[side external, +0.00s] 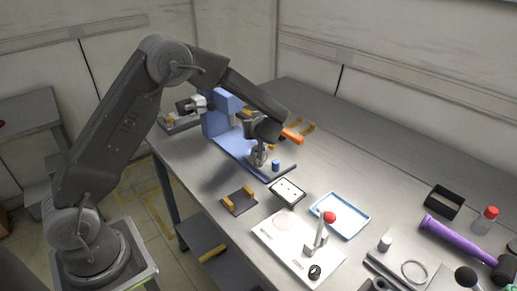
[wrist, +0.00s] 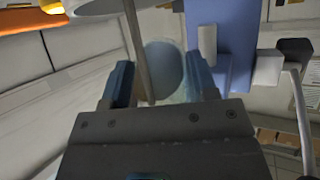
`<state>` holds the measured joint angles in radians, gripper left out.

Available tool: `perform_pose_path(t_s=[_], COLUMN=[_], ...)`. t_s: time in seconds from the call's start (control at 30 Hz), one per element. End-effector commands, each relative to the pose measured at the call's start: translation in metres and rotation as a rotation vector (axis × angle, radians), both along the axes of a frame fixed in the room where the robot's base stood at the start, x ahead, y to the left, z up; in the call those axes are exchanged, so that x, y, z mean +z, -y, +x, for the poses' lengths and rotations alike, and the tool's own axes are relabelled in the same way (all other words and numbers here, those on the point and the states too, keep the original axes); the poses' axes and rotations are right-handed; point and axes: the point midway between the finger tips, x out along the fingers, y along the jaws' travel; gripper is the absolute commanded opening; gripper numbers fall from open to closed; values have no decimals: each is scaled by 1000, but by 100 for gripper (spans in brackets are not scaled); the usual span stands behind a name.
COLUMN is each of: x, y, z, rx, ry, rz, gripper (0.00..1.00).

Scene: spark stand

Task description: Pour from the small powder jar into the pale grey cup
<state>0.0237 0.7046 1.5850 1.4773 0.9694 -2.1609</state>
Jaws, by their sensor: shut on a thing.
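My gripper (side external: 259,150) is low over the blue stand's base, beside its upright. In the wrist view, its two blue-grey fingers (wrist: 160,82) are closed on a rounded, translucent grey-blue thing (wrist: 165,68), which I take to be the small powder jar. A thin metal rod crosses in front of it, and I cannot see the powder or how full it is. In the side view, the held thing is small and glassy and partly hidden by the fingers. A small pale grey cylinder (side external: 385,243), possibly the pale grey cup, stands on the table at the right.
The blue stand (side external: 216,121) rises behind my gripper, with a small blue cylinder (side external: 276,165) on its base. A white scale-like plate (side external: 279,238) with a red-knobbed lever, a blue-rimmed tray (side external: 359,229) and a purple-handled tool (side external: 455,238) lie nearer and to the right.

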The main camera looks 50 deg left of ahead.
Motion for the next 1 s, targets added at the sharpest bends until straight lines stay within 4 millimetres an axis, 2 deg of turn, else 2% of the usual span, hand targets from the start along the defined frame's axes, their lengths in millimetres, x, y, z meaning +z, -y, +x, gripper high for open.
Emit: perform_pose_path(t_s=[1.0], x=[14], y=[1], z=[0], rx=[0], ry=[42], rz=[85], gripper=[29])
